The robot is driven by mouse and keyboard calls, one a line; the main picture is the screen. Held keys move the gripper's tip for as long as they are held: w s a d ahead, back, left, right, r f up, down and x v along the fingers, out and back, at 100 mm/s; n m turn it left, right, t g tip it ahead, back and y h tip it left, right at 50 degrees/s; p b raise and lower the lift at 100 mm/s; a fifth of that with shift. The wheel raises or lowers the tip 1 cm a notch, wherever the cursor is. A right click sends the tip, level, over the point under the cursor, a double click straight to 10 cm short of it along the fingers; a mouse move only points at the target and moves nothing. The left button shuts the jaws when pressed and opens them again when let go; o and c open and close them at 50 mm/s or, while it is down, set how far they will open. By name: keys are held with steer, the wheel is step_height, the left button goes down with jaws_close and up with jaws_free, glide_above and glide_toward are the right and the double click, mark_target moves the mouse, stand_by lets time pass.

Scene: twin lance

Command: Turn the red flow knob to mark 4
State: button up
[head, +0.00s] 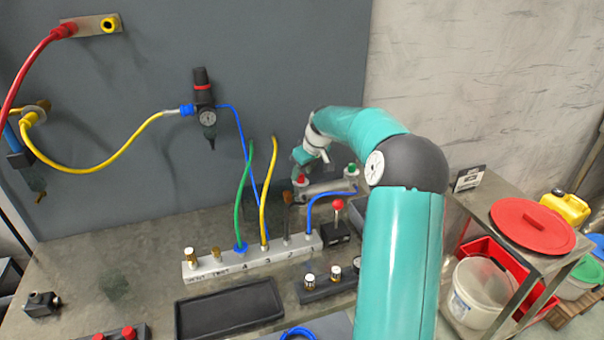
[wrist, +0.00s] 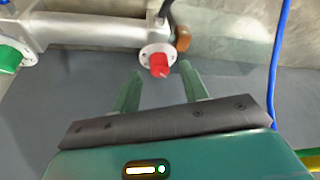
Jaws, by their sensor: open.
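The red flow knob (wrist: 159,66) sits on a pale round dial plate (wrist: 146,54) at the end of a short stub on a silver cylinder (wrist: 90,32). In the head view the red knob (head: 302,179) shows small, just below my gripper. My gripper (wrist: 162,70) is open, its two green fingers on either side of the knob's line, with the knob at or just beyond the fingertips. I cannot tell whether either finger touches it. The dial's marks are too small to read. A green knob (wrist: 8,58) is on the cylinder's other end; it also shows in the head view (head: 351,169).
A brown fitting (wrist: 183,38) and a dark hose are close beside the red knob. A blue hose (wrist: 278,60) runs nearby. In the head view, a silver manifold (head: 215,266) with green, yellow and blue hoses and a red-topped lever (head: 338,205) stand in front of the cylinder.

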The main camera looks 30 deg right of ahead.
steer(key=shift+x, duration=0.85)
jaws_close()
